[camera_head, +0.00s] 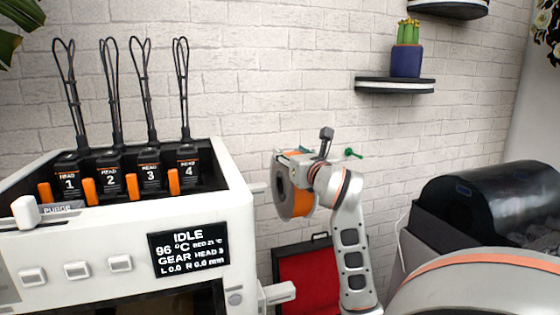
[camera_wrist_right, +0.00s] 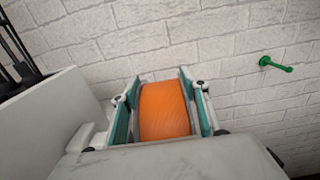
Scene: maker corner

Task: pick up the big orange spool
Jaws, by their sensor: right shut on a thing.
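The big orange spool (camera_head: 293,198) is in the air beside the printer's right side in the head view, its grey flange facing left and orange filament showing below. My right gripper (camera_head: 296,162) is shut on it. In the right wrist view the orange filament (camera_wrist_right: 165,110) fills the space between the fingers of my right gripper (camera_wrist_right: 165,95), one finger on each side. The spool's lower part is hidden there by the gripper body. My left gripper is not in view.
A white printer (camera_head: 205,215) with several numbered heads stands at the left, close to the spool. A green wall peg (camera_head: 352,153) is behind my right gripper. A red bin (camera_head: 307,280) is below. A black shelf (camera_head: 395,86) holds a potted cactus (camera_head: 407,58).

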